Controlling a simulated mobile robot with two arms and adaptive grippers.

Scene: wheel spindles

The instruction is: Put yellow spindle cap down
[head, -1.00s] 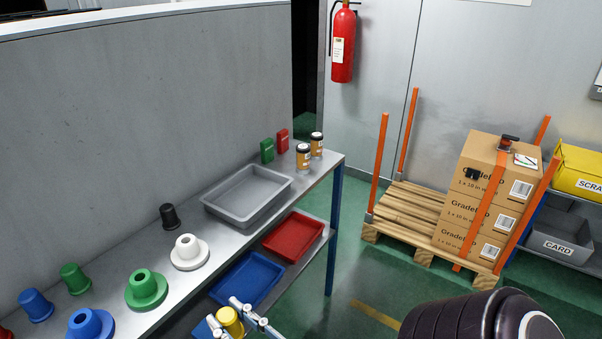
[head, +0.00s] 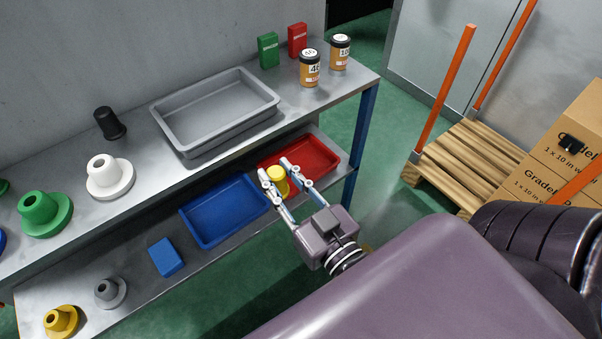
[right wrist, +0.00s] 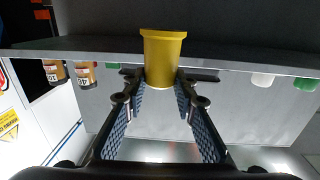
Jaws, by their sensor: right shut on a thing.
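The yellow spindle cap (head: 277,181) is between the two fingers of my right gripper (head: 275,170), which is shut on it. In the head view the cap appears in front of the gap between the blue tray and the red tray; its height over the lower shelf is hard to tell. In the right wrist view the yellow cap (right wrist: 162,60) sits between the fingertips (right wrist: 160,80), close to a shelf edge. A yellow flanged spindle (head: 61,321) stands at the left of the lower shelf. My left gripper is not in view.
The lower shelf holds a blue tray (head: 187,211), a red tray (head: 335,160), a blue block (head: 166,257) and a grey spindle (head: 110,292). Above, the bench has a grey tray (head: 160,118), white and green spindles, a black cap (head: 109,123) and two orange-brown jars.

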